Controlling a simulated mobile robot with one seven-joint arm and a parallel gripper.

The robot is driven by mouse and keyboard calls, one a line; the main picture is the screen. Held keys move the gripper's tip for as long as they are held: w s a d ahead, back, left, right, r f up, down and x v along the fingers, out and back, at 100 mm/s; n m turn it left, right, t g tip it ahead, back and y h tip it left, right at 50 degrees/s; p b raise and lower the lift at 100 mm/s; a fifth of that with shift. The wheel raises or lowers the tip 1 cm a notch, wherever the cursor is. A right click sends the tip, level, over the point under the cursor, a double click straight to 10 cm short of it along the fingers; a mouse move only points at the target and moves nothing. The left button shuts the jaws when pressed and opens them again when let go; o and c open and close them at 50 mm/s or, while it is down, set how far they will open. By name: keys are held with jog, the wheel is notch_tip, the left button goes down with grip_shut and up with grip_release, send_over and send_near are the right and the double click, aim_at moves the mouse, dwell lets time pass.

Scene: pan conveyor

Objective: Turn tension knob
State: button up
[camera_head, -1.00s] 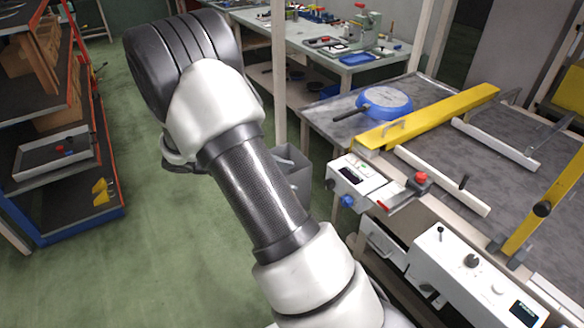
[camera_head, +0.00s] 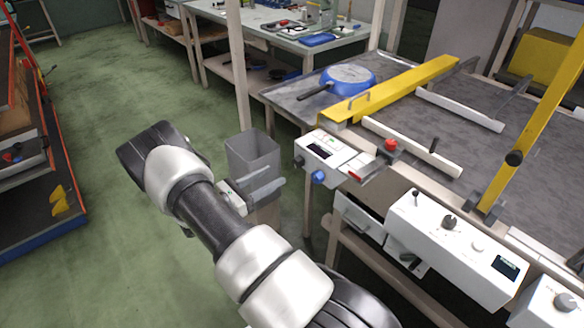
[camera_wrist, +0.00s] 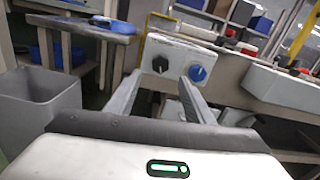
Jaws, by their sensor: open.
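A white control box (camera_head: 338,152) with a small dark display is fixed at the near left edge of the conveyor table. Its front face carries a black knob (camera_head: 300,160) and a blue knob (camera_head: 318,177); neither is labelled legibly. In the wrist view, the black knob (camera_wrist: 160,64) shows between the fingertips and the blue knob (camera_wrist: 197,73) shows just beyond the right finger. My gripper (camera_head: 279,176) is open and empty, left of the box and apart from both knobs. Its two fingers (camera_wrist: 160,78) point toward the box front.
A grey bin (camera_head: 252,150) stands behind my gripper, left of the table. A second white control box (camera_head: 455,245) with knobs stands at right. A blue pan (camera_head: 348,78) lies near the yellow rail (camera_head: 400,88). Green floor is open at left.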

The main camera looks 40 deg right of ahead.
aim_at(295, 164)
jog(key=d, duration=0.9)
jog(key=shift+w+b, duration=0.2)
jog(key=shift+b, duration=0.2)
jog(key=c, duration=1)
jog(key=shift+c, duration=0.2)
jog(key=shift+m+b, duration=0.65)
jog(key=shift+m, duration=0.45)
jog(key=shift+m+b, duration=0.65)
jog(key=shift+m, duration=1.05)
